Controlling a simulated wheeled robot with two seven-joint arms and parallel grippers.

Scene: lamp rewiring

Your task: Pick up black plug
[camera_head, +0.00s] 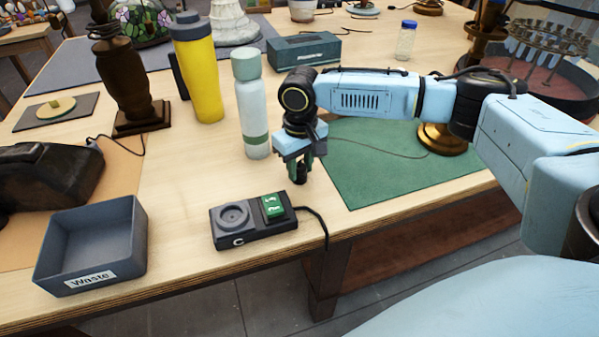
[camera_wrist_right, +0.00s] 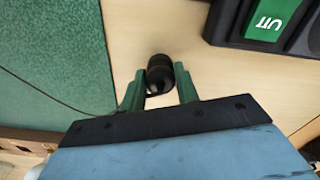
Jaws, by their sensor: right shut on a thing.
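The black plug (camera_wrist_right: 159,75) is between the green-padded fingers of my right gripper (camera_wrist_right: 160,88) in the right wrist view. In the head view my right gripper (camera_head: 299,173) points down, shut on the black plug (camera_head: 300,177), over bare wood behind the black tester box. A thin dark cord runs left from near the plug in the wrist view (camera_wrist_right: 60,102) and across the green mat in the head view (camera_head: 375,150). The gap between plug and tabletop is hard to judge. My left gripper is not in view.
The black tester box (camera_head: 255,228) with a green switch stands in front. A waste bin (camera_head: 122,250) is at front left. A pale green bottle (camera_head: 253,120) stands close left of the gripper, a yellow bottle (camera_head: 204,85) farther left. The green mat (camera_head: 420,175) lies right.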

